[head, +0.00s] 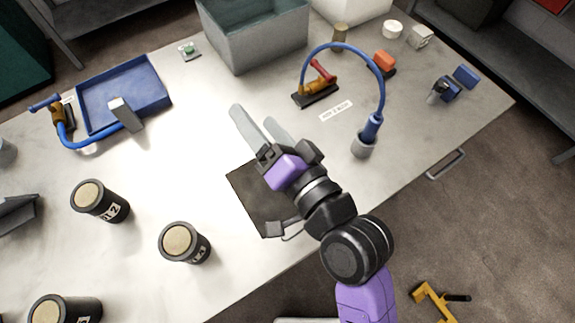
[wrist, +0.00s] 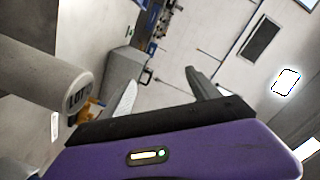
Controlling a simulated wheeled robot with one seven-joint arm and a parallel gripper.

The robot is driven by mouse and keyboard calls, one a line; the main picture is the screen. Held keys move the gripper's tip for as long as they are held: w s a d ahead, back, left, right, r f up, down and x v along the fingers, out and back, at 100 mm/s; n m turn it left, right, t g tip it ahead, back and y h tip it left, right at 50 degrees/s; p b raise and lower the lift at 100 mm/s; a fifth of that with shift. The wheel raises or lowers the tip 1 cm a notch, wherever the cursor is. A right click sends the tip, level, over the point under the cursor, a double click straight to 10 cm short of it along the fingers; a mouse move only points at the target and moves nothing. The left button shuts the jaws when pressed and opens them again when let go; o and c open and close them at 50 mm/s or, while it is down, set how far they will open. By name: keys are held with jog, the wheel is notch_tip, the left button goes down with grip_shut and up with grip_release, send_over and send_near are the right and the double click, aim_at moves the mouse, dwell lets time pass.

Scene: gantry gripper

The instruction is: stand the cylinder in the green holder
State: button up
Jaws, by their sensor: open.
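Three dark cylinders with tan tops stand on the left half of the table in the head view: one at the left (head: 101,201), one nearer the middle (head: 185,243), and one at the bottom left (head: 65,309), cut by the frame edge. I cannot tell which one the task means. A small green piece on a pale base (head: 189,50) lies at the back; I cannot tell whether it is the green holder. My gripper (head: 254,115) is open and empty over the middle of the table, apart from the cylinders. Its spread fingers also show in the wrist view (wrist: 160,80).
A blue tray (head: 150,80) is at the back left and a grey bin (head: 255,45) at the back. A blue curved hose (head: 382,85) arches up right of my gripper. A dark mat (head: 250,200) lies below my arm. In the wrist view, a pale round body marked LOT (wrist: 35,75) is close at left.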

jog(key=s+a+r+n+g+y, duration=0.1)
jog(key=a+r+n+g, duration=0.1)
jog(key=a+n+g, duration=0.35)
jog(key=s+a+r+n+g+y, duration=0.1)
jog(key=a+r+n+g, duration=0.15)
jog(key=a+g, duration=0.45)
jog(key=d+f+h, duration=0.1)
jog(key=d+h, duration=0.3)
jog(key=d, duration=0.1)
jog(key=d+f+g+h+b, duration=0.1)
jog(key=d+f+h, duration=0.1)
jog(key=d+h, duration=0.2)
jog(key=d+f+n+h, duration=0.1)
jog(key=d+h, duration=0.3)
jog(key=d, duration=0.4)
jog(key=shift+w+d+f+g, duration=0.15)
jog(key=shift+w+f+g, duration=0.05)
jog(key=shift+f+g, duration=0.2)
jog(key=shift+d+f, duration=0.1)
jog(key=shift+f, duration=1.1)
jog(key=shift+s+a+f, duration=0.15)
jog(key=shift+f, duration=1.2)
jog(key=shift+s+a+f, duration=0.1)
jog(key=shift+s+f, duration=0.05)
jog(key=shift+f, duration=1.15)
grip_shut()
